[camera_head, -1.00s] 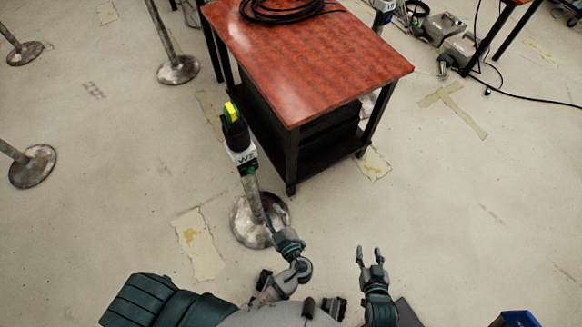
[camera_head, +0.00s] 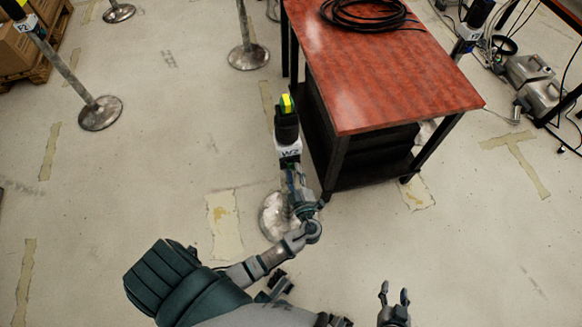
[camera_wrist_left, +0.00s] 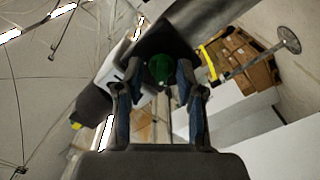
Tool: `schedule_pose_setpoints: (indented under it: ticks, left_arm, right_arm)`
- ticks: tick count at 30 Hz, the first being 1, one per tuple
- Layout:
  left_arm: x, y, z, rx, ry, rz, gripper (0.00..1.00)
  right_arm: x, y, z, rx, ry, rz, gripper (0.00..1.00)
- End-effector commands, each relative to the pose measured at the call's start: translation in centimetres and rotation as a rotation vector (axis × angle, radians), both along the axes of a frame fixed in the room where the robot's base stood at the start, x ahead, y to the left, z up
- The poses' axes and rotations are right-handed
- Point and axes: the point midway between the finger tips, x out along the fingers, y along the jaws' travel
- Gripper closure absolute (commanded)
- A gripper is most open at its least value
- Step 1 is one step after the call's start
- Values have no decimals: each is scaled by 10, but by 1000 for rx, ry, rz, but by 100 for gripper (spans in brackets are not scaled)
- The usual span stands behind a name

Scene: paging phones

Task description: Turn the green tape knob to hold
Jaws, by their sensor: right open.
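The green knob (camera_wrist_left: 160,68) shows in the left wrist view, on the underside or side of a dark post head. My left gripper (camera_wrist_left: 157,75) is open, with one finger on each side of the knob in that view; I cannot tell if they touch it. In the head view my left gripper (camera_head: 293,172) is raised at the post head (camera_head: 287,125), just below its white W2 label (camera_head: 289,152), and largely hides the knob. The post head has a yellow-green top. My right gripper (camera_head: 394,292) is open and empty, low over the floor.
A red-topped table (camera_head: 385,75) with a coil of black cable (camera_head: 362,14) stands close right of the post. The post's round base (camera_head: 272,217) is on the floor. Other posts (camera_head: 248,55) stand at the back and left. Floor at right front is clear.

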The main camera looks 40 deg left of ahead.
Motion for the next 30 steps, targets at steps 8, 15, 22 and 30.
schedule_pose_setpoints:
  ticks: [8,15,22,30]
  left_arm:
    - [13,23,-3,-10,-1,0,62]
    - [13,25,-2,-9,-3,2,59]
    - [13,20,0,-3,-3,3,90]
    - [13,19,2,-5,-7,-2,91]
  right_arm:
    - [-3,-4,-3,-13,21,-1,54]
    - [-3,-2,-3,-9,20,0,54]
    - [-3,3,-1,6,17,-3,54]
    - [-2,-1,-1,-4,14,-4,54]
